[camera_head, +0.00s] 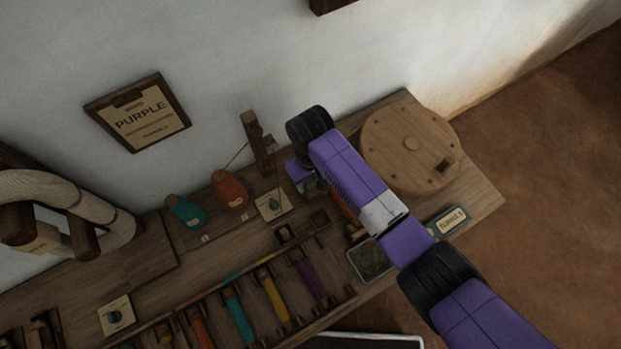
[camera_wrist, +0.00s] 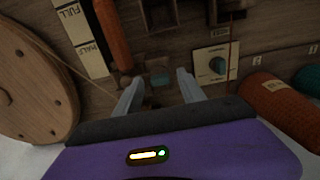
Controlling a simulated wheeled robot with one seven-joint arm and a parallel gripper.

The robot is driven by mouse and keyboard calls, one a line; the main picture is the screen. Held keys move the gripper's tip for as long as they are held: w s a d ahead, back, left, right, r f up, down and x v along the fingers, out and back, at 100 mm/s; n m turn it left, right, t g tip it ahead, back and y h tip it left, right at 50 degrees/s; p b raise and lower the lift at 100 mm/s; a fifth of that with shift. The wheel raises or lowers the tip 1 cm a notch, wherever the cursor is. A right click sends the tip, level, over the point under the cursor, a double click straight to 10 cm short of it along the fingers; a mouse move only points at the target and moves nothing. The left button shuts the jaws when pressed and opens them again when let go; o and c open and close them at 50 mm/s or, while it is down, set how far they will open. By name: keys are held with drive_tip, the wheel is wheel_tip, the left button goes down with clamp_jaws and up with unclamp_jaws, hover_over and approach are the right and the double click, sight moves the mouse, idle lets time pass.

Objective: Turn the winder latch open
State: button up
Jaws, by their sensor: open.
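My gripper (camera_wrist: 159,84) is open, with its two pale fingers apart over the wooden bench. A cream plate with a dark teal knob (camera_wrist: 217,65) is just right of the fingers, and also shows in the head view (camera_head: 272,205). A large round wooden wheel (camera_wrist: 33,85) is at the left in the wrist view and right of my arm in the head view (camera_head: 410,148). My arm hides the fingertips in the head view.
An orange cone (camera_head: 229,190) and a teal cone (camera_head: 186,211) stand near the wall. An orange rod (camera_wrist: 112,35) stands beside FULL and HALF labels (camera_wrist: 82,25). Several coloured bobbins (camera_head: 272,295) lie in a rack. A small tray (camera_head: 371,262) is near the bench edge.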

clamp_jaws()
drive_tip(key=shift+n, duration=0.5)
drive_tip(key=n+p, duration=0.1)
drive_tip(key=n, duration=0.2)
drive_tip(key=shift+r+n+p, duration=0.1)
drive_tip(key=shift+n+p, duration=0.25)
drive_tip(key=shift+n, duration=0.05)
drive_tip(key=n+p, duration=0.1)
drive_tip(key=n, duration=0.3)
drive_tip(key=shift+n, duration=0.3)
drive_tip(key=n, duration=0.4)
drive_tip(key=shift+n+p, duration=0.4)
drive_tip(key=shift+n, duration=1.8)
